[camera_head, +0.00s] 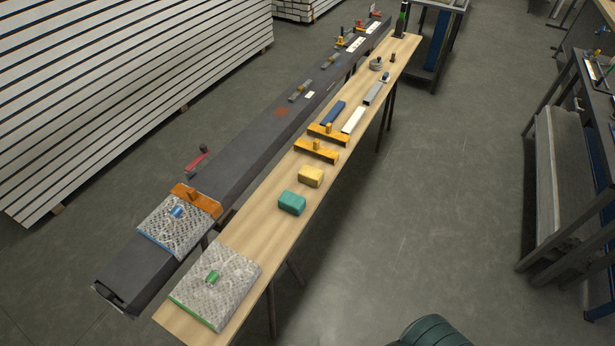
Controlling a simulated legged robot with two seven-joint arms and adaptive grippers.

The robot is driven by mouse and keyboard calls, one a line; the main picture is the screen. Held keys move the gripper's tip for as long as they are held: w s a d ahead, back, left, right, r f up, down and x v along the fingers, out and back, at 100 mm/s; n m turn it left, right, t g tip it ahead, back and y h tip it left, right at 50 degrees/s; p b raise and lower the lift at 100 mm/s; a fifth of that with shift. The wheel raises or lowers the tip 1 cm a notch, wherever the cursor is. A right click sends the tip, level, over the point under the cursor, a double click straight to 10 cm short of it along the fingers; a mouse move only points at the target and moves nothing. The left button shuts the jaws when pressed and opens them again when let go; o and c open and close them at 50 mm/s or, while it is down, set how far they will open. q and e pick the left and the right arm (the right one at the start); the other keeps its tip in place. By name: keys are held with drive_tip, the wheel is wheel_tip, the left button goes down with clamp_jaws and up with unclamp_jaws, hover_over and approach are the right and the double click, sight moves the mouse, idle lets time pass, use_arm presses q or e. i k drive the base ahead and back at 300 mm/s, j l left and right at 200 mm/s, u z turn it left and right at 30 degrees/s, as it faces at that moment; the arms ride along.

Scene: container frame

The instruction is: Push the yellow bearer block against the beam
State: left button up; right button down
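A small yellow block (311,177) lies on the long wooden plank table (243,238), just beyond a teal block (292,203). Two yellow-orange pieces with upright knobs, a nearer one (317,151) and a farther one (328,133), lie farther up the plank. I cannot tell which yellow piece is the bearer block. The long dark beam (245,160) runs alongside the plank on its left, with a narrow gap between them. The yellow block and both yellow-orange pieces are apart from the beam. Neither of my grippers shows in the head view.
A grey patterned pad (215,290) lies on the plank's near end. Another pad (170,235) and an orange piece (197,199) lie on the beam. A blue bar (333,112) and white bar (354,119) lie farther up. Stacked panels (120,80) stand left; floor right is open.

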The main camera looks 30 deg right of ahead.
sight(310, 176)
drive_tip(key=i+l+u, duration=0.1)
drive_tip(key=l, duration=0.5)
drive_tip(key=z, duration=1.1)
drive_tip(key=i+z, duration=0.1)
drive_tip(key=z, duration=2.05)
drive_tip(key=i+z, duration=0.1)
drive_tip(key=z, duration=1)
drive_tip(key=j+z, duration=0.1)
drive_tip(key=z, duration=3.15)
drive_tip(key=k+z, duration=0.1)
drive_tip(key=z, duration=0.95)
